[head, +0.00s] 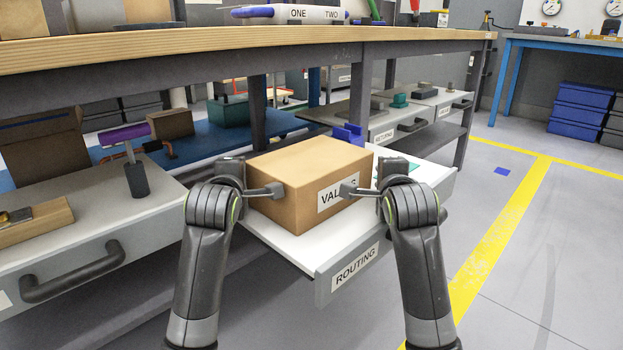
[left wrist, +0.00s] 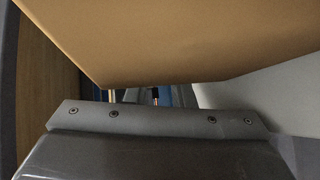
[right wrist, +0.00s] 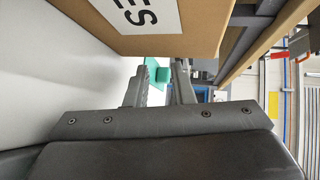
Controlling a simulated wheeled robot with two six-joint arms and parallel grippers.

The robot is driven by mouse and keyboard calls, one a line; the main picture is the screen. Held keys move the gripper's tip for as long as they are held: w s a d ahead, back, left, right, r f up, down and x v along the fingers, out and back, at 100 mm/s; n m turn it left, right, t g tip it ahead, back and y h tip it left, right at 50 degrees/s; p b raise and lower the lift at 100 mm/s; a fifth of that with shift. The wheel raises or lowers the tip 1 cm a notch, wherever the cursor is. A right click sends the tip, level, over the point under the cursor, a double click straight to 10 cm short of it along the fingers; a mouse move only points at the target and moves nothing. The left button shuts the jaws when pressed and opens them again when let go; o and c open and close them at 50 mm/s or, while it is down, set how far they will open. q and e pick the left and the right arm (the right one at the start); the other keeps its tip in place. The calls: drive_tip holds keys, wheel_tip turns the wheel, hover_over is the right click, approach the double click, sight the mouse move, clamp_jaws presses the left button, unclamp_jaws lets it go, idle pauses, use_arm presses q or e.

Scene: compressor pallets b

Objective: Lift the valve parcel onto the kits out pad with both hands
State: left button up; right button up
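The valve parcel (head: 290,172) is a brown cardboard box with a white label, partly covered, starting "VAL". It rests on the pulled-out drawer marked ROUTING (head: 318,252). My left gripper (head: 277,190) is at its left face and my right gripper (head: 348,190) at its labelled front face, both seemingly touching or very close. I cannot make out the kits out pad.
A wooden-topped bench (head: 250,38) spans above and behind the parcel. Another drawer (head: 100,230) with a dark handle stands open at left. Teal items (head: 385,172) lie behind my right gripper. A returns drawer (head: 385,130) is farther back.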

use_arm(q)
drive_tip(key=shift+d, duration=0.55)
use_arm(e)
drive_tip(key=shift+a, duration=0.6)
